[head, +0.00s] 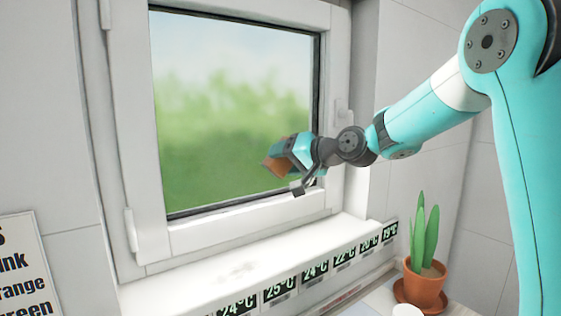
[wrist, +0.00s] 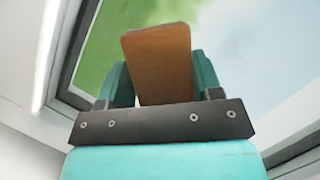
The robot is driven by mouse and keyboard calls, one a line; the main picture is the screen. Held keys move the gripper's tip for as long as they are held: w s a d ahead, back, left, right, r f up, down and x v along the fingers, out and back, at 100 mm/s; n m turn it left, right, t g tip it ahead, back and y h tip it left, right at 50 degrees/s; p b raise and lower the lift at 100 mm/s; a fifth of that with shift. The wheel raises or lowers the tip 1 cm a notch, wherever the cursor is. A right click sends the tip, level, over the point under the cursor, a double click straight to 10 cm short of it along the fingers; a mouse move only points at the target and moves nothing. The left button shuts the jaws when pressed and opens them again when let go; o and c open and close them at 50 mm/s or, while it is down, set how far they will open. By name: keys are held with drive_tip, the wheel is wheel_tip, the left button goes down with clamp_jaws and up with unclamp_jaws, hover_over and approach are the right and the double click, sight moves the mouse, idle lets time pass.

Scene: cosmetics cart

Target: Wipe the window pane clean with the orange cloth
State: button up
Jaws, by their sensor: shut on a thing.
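The window pane (head: 225,100) fills the white frame in the head view, with blurred green and pale sky in it. A hazy look covers much of it; I cannot tell smears from the view outside. My gripper (head: 279,160) is at the lower right part of the pane. It is shut on the orange cloth (head: 275,167), which looks brownish orange and folded into a block. In the wrist view the cloth (wrist: 158,62) stands out between the two teal fingers, in front of the pane (wrist: 240,50). I cannot tell whether the cloth touches the glass.
The white window frame (head: 135,130) surrounds the pane, with a handle (head: 343,112) on its right side. Below, the sill (head: 190,285) carries a row of temperature labels (head: 315,271). A potted plant (head: 425,285) stands at the lower right. A sign (head: 25,265) is at the lower left.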

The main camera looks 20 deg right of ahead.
sight(257, 155)
drive_tip(key=shift+w+d+r, duration=0.1)
drive_tip(key=shift+w+d, duration=0.05)
drive_tip(key=shift+d, duration=0.4)
drive_tip(key=shift+w+d, duration=0.1)
drive_tip(key=shift+d, duration=0.45)
drive_tip(key=shift+r+p, duration=0.7)
drive_tip(key=shift+r, duration=0.3)
drive_tip(key=shift+s+a+b, duration=0.15)
drive_tip(key=shift+s+a, duration=0.1)
drive_tip(key=shift+a, duration=0.9)
drive_tip(key=shift+s+a+b, duration=0.2)
drive_tip(key=shift+a, duration=0.9)
drive_tip(key=shift+s+a+b, duration=0.15)
drive_tip(key=shift+s+a, duration=0.1)
drive_tip(key=shift+a, duration=0.9)
drive_tip(key=shift+a, duration=0.1)
